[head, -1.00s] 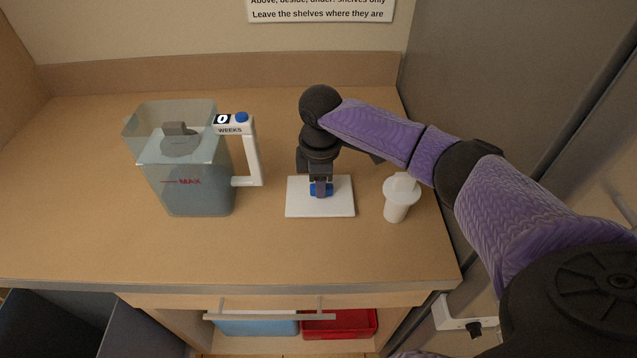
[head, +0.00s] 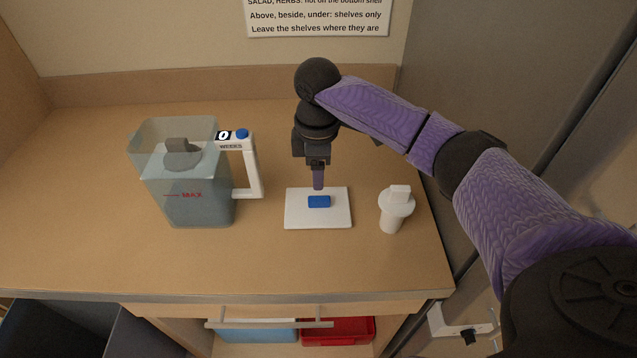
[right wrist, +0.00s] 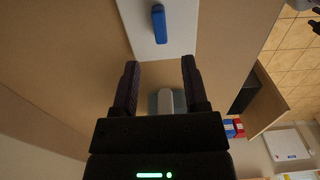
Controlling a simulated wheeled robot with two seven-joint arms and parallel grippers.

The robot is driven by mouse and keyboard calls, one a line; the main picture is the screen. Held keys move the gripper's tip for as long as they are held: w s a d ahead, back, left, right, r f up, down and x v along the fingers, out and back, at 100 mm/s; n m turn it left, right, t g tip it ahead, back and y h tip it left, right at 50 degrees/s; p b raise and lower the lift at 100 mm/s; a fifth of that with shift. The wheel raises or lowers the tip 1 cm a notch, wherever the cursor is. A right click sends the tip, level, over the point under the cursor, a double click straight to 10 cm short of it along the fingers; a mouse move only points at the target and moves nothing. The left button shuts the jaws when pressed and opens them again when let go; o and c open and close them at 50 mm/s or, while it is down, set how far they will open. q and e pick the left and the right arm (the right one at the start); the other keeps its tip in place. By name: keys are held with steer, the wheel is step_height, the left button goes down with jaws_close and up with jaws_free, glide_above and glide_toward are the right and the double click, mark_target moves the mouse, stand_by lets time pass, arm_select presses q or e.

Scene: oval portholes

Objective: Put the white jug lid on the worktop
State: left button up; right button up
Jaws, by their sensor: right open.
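The white jug lid (head: 296,217) is a flat white plate with a blue grip (head: 319,202) on top. It lies flat on the worktop (head: 270,262), right of the clear jug (head: 200,205). My right gripper (head: 318,188) is open and empty, pointing down just above and behind the blue grip, apart from it. In the right wrist view the lid (right wrist: 138,22) and its blue grip (right wrist: 159,25) lie beyond the spread fingertips (right wrist: 160,64). My left gripper is not in view.
The jug has an open top, a grey knob (head: 177,146) inside and a white handle (head: 254,170). A white capped cylinder (head: 392,215) stands right of the lid. The front worktop is clear.

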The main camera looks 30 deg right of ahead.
mark_target(318, 198)
step_height(318, 198, up, 5)
steer(key=shift+r+p, duration=0.1)
steer(key=shift+p, duration=0.3)
